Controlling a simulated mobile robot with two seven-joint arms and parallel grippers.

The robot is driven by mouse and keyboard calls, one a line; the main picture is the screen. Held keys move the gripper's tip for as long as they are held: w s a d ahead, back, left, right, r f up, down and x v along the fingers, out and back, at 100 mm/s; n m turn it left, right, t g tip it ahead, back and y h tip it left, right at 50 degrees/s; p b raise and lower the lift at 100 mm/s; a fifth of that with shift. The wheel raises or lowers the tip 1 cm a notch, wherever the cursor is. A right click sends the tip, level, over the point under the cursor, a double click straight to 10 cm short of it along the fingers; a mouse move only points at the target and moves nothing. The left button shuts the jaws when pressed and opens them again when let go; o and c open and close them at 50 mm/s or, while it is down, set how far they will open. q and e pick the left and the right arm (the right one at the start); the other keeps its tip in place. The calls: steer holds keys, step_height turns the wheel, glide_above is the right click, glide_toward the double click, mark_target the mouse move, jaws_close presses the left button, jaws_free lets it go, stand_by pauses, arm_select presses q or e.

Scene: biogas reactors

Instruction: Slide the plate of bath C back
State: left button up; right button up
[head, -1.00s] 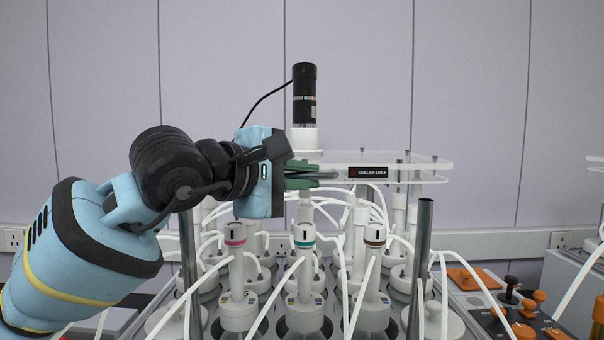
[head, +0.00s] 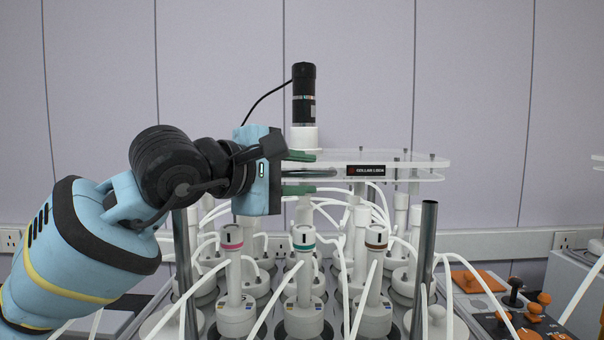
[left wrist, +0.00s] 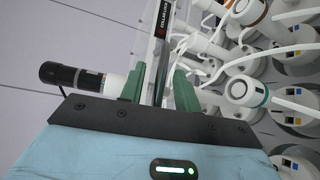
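The clear plate (head: 425,160) lies level above the reactors, with a black "COLLAR LOCK" label (head: 365,170) on its front edge. It also shows in the left wrist view. A thin grey handle (head: 322,174) is at its left end. My left gripper (head: 310,173) is open, one green finger above the handle and one below. In the left wrist view a dark bar (left wrist: 159,80) stands between the two parted fingers, with gaps on both sides. No mark in view names bath C. My right gripper is out of view.
White-capped reactors (head: 304,240) with several white tubes stand close below the plate. A black-topped cylinder (head: 304,95) rises behind the gripper. Metal posts (head: 424,255) flank the front. A panel with orange knobs (head: 525,318) is at right.

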arm_select(q)
steer(key=b+v, duration=0.1)
steer(key=v, duration=0.6)
steer(key=shift+s+a, duration=0.15)
steer(key=shift+s, duration=0.05)
